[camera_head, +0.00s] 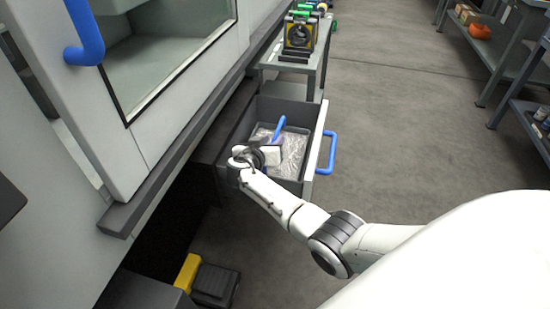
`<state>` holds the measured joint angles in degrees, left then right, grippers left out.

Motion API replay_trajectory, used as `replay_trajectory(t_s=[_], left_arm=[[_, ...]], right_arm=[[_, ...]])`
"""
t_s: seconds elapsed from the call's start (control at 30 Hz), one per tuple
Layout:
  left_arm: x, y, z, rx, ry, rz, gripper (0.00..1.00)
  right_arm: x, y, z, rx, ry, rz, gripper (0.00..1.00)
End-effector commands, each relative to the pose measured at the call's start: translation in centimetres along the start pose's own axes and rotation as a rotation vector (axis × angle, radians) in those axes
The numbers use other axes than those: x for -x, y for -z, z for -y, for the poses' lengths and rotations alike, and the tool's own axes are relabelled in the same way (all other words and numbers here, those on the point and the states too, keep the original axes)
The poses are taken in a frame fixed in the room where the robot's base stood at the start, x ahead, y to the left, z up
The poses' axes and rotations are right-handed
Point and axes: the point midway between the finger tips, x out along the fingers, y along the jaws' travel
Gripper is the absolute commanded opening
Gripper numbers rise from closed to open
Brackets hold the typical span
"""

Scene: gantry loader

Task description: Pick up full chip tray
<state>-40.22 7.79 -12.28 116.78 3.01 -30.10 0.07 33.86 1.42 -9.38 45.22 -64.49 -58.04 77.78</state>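The chip tray (294,152) sits inside an open grey drawer (318,140) under the machine. It is grey, filled with pale, shiny chips, and a blue handle (279,128) rises from its far left part. My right gripper (262,153) is over the drawer's left part, close to the tray and just nearer than the blue handle. My own wrist and hand cover the fingertips and part of the tray, so I cannot tell if it is open or touching anything. My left gripper is not in view.
The drawer front carries a blue pull handle (331,153). A machine with a window (170,45) and ledge (180,150) stands left. A small cart (300,62) is behind the drawer. A black and yellow box (213,285) lies on the floor. Shelves stand far right; the floor between is clear.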

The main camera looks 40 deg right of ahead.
Motion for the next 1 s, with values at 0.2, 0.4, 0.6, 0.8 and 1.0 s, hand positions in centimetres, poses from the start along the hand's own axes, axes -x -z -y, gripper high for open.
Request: replay_trajectory(t_s=[0.2, 0.4, 0.6, 0.8, 1.0], left_arm=[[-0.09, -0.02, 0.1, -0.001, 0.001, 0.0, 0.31], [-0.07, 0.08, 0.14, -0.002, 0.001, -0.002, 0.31], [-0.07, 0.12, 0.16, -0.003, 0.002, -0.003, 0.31], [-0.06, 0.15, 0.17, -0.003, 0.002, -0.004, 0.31], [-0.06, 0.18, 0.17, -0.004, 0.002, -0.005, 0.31]], right_arm=[[-0.47, 0.01, -0.03, 0.0, 0.0, 0.0, 0.33], [-0.44, 0.0, -0.02, 0.0, 0.0, 0.0, 0.12], [-0.42, -0.02, -0.02, 0.001, 0.0, 0.001, 0.0], [-0.41, -0.03, -0.02, 0.001, 0.0, 0.001, 0.0], [-0.4, -0.05, -0.02, 0.001, 0.0, 0.001, 0.0]])
